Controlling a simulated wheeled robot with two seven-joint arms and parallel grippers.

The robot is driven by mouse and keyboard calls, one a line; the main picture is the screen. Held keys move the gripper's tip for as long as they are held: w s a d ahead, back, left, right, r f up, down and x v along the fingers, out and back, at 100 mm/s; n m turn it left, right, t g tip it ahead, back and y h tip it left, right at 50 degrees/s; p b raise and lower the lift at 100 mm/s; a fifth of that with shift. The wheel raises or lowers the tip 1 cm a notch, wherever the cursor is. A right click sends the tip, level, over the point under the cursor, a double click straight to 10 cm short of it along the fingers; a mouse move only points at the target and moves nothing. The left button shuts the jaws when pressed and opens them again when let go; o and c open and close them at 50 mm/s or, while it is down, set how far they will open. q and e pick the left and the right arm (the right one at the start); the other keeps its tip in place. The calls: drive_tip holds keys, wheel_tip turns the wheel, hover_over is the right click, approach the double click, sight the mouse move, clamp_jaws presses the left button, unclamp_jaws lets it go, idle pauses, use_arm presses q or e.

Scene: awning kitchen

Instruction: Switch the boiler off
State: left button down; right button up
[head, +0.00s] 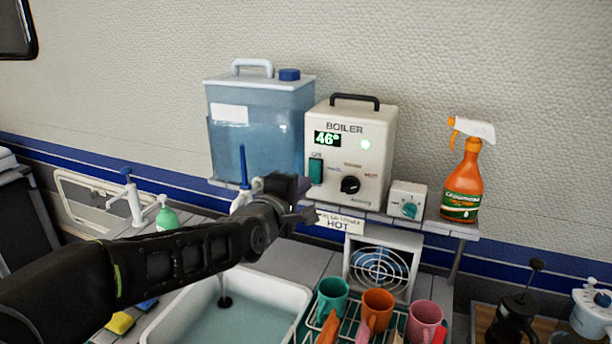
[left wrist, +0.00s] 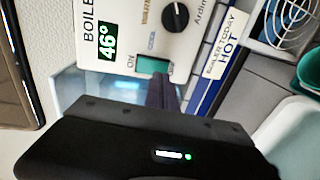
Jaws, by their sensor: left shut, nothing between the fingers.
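The boiler (head: 350,150) is a cream box with a black handle, standing on a shelf. Its display (head: 327,138) reads 46° and a green lamp (head: 364,144) is lit. The green rocker switch (head: 316,171) is at its lower left, under the word ON; a black dial (head: 350,185) is to its right. My left gripper (head: 308,204) is shut and empty, just in front of and below the switch. In the left wrist view its dark fingers (left wrist: 163,92) point at the switch (left wrist: 153,65), overlapping its edge; I cannot tell whether they touch. My right gripper is not in view.
A blue water tank (head: 258,130) stands left of the boiler. Below are a sink (head: 180,325), a fan (head: 382,268) and several mugs on a rack.

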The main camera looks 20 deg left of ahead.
sight(315, 172)
use_arm(q)
drive_tip(key=shift+w+a+f+p, duration=0.15)
drive_tip(key=shift+w+p, duration=0.15)
drive_tip(key=shift+w, duration=0.75)
drive_tip(key=b, duration=0.4)
drive_tip(key=shift+w+t, duration=0.15)
drive_tip(key=shift+t, duration=0.25)
